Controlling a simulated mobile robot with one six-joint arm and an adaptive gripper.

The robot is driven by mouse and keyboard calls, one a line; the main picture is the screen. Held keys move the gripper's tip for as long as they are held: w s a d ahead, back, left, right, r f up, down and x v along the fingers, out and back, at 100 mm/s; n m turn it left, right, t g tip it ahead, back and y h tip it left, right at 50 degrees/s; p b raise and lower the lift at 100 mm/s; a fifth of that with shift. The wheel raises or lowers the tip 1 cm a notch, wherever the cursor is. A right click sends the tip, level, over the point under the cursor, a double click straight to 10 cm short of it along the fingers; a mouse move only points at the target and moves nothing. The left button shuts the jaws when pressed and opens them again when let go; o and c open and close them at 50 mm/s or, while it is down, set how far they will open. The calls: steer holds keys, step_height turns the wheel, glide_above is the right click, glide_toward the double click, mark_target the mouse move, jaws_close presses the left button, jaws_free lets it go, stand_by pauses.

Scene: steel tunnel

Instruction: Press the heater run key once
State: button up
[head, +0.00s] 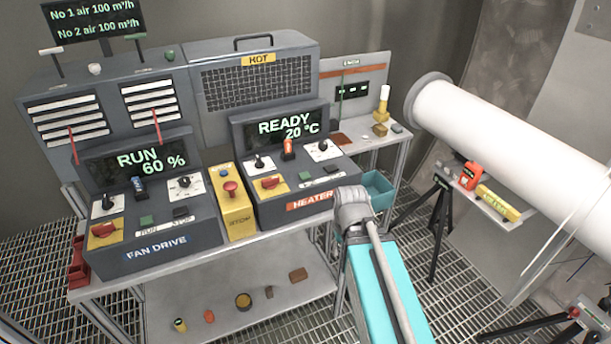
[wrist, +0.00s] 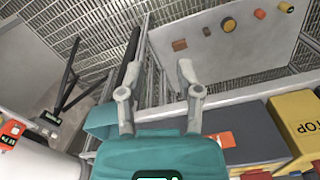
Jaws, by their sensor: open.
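The heater console (head: 300,190) stands on the bench, with a display reading READY 20 °C and an orange HEATER label (head: 309,201). On its sloping front are a green key (head: 305,176) and a dark key (head: 332,169); their small labels are hard to read, and the green one looks like the run key. My gripper (wrist: 158,75) is open and empty in the wrist view, its two fingers apart. The wrist view also shows part of the console (wrist: 245,130) to the right of the fingers. In the head view my arm hides the fingers, beside the console's right front corner.
A yellow stop box (head: 233,210) with a red button stands left of the heater console. The fan drive console (head: 150,240) reads RUN 60 %. A teal bin (head: 380,187) hangs at the bench's right end. A white pipe (head: 500,140) crosses the right.

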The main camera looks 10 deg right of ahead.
jaws_close()
stand_by(1.1)
